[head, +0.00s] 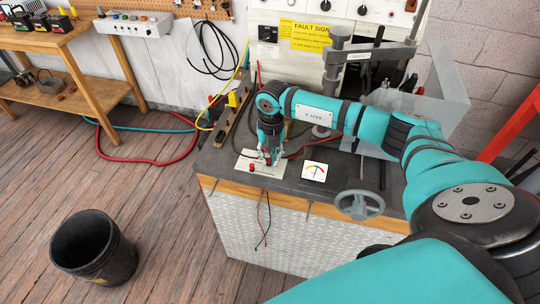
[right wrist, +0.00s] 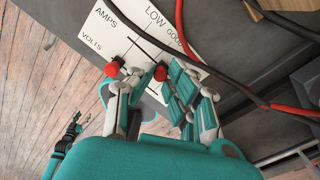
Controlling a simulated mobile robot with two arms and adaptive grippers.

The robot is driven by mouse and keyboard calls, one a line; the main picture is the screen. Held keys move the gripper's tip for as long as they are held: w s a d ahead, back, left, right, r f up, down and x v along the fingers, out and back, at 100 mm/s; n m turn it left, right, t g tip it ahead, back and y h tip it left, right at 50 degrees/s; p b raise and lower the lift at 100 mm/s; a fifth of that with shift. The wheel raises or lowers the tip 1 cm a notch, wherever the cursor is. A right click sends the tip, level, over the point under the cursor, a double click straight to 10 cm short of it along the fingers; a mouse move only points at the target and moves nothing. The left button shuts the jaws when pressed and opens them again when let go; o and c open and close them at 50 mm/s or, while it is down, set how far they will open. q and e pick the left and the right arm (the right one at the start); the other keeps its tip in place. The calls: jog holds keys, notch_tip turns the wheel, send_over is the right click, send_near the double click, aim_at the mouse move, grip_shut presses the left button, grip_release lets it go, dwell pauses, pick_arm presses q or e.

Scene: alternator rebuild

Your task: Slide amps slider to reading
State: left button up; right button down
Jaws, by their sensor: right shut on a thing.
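A white card marked AMPS, VOLTS and LOW (right wrist: 150,22) lies on the dark bench top; it also shows in the head view (head: 240,165). The red amps slider knob (right wrist: 160,72) is in line with the AMPS label, at the right finger's tip. My right gripper (right wrist: 152,76) is shut on it, and the fingers hide part of it. A second red knob (right wrist: 112,69), in line with VOLTS, sits just outside the left finger. In the head view my right gripper (head: 270,154) reaches down over the card. My left gripper (right wrist: 73,128) shows small in the right wrist view, above the floor.
A square gauge (head: 314,171) with a coloured arc lies right of the card. Red and black cables (right wrist: 230,75) cross the bench close to my right gripper. A handwheel (head: 360,205) is at the bench front. A black bucket (head: 93,248) stands on the floor.

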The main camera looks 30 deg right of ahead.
jog(key=w+a+b, duration=0.2)
jog(key=w+a, duration=0.1)
jog(key=shift+w, duration=0.35)
jog(key=shift+r, duration=0.15)
jog(key=c, duration=1.3)
grip_release()
jog(key=shift+a, duration=0.1)
jog(key=r, duration=1.2)
jog(key=shift+d, duration=0.25)
